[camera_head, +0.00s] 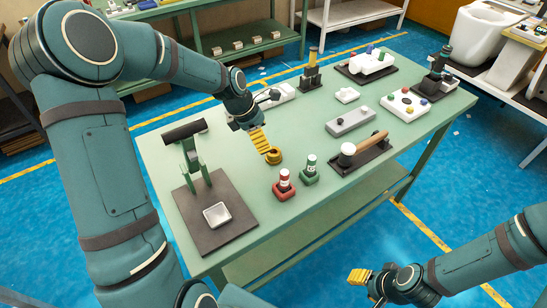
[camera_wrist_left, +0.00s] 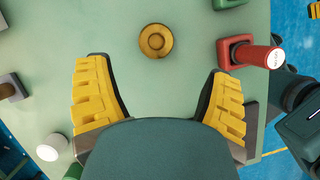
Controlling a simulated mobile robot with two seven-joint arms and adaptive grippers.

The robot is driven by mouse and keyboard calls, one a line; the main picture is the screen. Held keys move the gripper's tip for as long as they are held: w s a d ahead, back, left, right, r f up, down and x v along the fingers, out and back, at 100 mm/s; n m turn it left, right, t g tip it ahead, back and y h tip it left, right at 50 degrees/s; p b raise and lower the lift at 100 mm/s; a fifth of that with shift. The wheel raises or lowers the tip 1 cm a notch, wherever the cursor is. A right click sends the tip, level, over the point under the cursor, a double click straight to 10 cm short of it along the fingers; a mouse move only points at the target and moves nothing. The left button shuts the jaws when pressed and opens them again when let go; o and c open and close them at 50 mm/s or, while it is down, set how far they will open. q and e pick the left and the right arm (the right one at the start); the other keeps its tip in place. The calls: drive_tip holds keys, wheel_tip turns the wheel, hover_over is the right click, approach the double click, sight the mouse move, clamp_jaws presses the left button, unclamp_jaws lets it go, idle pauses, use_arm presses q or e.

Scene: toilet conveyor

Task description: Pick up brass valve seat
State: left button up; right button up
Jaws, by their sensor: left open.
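The brass valve seat (camera_head: 274,156) is a small round ring with a raised rim, lying on the green table. It also shows in the left wrist view (camera_wrist_left: 156,41), just beyond the fingertips and roughly centred between them. My left gripper (camera_head: 264,146) is above the table, close to the seat, pointing down. In the left wrist view its yellow fingers (camera_wrist_left: 158,66) are spread wide with nothing between them. My right gripper (camera_head: 360,276) is low at the right, off the table; its finger gap is not clear.
A press stand (camera_head: 195,165) with a small white tray (camera_head: 217,214) is at left. A grey block (camera_head: 350,121) and a mallet (camera_head: 362,147) on a dark base lie to the right.

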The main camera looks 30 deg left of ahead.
sight(274, 152)
use_arm(q)
drive_tip(key=b+x, duration=0.1)
drive_tip(key=x, duration=0.7)
drive_tip(key=shift+w+f+b, duration=0.25)
drive_tip(key=shift+b, duration=0.1)
clamp_jaws()
